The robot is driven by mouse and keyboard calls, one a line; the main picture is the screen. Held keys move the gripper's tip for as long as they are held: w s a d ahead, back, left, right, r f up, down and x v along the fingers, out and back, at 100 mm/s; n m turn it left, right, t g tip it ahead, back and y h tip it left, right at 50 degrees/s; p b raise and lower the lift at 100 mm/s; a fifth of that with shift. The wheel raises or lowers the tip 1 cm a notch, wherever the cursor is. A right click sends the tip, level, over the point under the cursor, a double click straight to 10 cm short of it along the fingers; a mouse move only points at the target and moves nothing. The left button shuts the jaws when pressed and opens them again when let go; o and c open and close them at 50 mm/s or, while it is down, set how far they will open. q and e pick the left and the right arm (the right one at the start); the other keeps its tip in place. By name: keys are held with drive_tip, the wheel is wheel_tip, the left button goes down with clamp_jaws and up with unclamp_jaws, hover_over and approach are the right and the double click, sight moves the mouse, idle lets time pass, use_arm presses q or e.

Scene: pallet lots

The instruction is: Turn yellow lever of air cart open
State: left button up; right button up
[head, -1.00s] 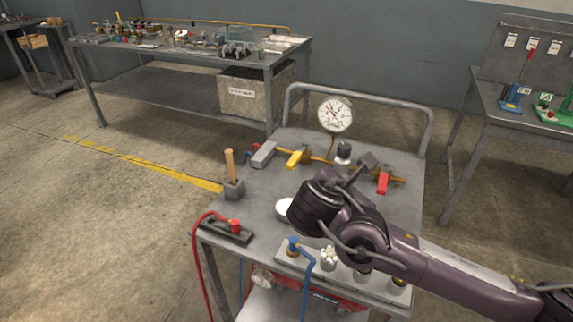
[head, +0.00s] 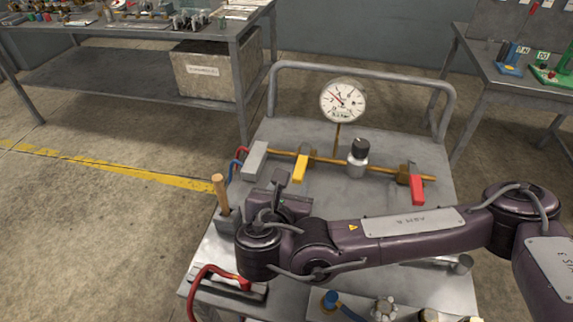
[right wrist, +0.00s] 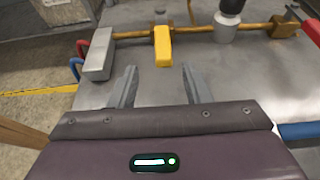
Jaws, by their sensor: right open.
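The air cart (head: 345,140) is a grey metal cart with a brass pipe (head: 330,161) running across its top. The yellow lever (head: 300,170) hangs from the pipe, pointing towards me across it, left of the gauge (head: 343,101). It also shows in the right wrist view (right wrist: 163,47). My right gripper (head: 282,186) is just short of the yellow lever. In the right wrist view its two fingers (right wrist: 160,86) are apart and empty, with the lever ahead between their lines, not touching. My left gripper is in neither view.
A red lever (head: 417,190) is on the pipe's right part, and a grey block (head: 255,160) at its left end. A dark-topped silver fitting (head: 358,158) stands right of the yellow lever. A wooden handle (head: 220,190) stands near the left edge. Workbenches are behind.

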sight(298, 175)
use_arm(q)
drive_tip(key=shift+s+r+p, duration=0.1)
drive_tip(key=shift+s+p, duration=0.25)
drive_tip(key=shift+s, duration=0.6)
use_arm(e)
drive_tip(key=shift+d+x, duration=0.15)
drive_tip(key=shift+x, duration=1.4)
drive_tip(key=shift+d+x, duration=0.15)
drive_tip(key=shift+x, duration=1.45)
clamp_jaws()
